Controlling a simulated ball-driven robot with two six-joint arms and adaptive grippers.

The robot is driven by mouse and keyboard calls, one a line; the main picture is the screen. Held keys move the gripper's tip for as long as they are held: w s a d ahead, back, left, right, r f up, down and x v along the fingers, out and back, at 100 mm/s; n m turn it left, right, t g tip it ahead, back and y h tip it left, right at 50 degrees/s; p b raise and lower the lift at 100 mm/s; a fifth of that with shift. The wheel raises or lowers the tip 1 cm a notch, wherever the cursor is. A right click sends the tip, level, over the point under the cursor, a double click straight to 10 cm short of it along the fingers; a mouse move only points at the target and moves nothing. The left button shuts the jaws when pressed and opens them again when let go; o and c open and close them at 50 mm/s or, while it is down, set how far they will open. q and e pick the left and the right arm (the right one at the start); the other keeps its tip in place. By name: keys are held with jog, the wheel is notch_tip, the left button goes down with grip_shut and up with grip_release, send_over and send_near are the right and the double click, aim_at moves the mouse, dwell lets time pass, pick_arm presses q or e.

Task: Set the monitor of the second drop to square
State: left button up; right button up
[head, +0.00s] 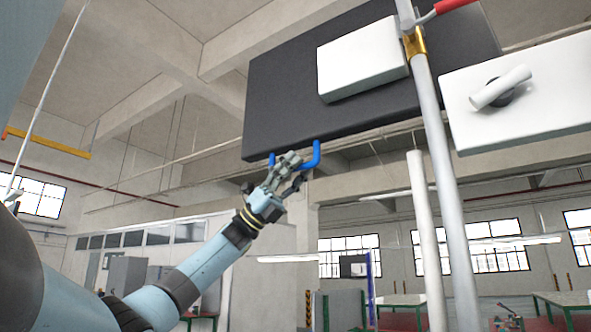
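A large dark flat panel (285,95), which looks like the monitor, hangs tilted high in the head view. A white box (362,58) is fixed on its face. My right gripper is not in view.
A white box with a cylindrical knob (520,95) is at the right.

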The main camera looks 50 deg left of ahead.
pick_arm(q)
jog(key=shift+s, duration=0.25)
jog(key=shift+s+a+f, duration=0.1)
jog(key=v, duration=1.1)
jog(key=shift+a+f, duration=0.25)
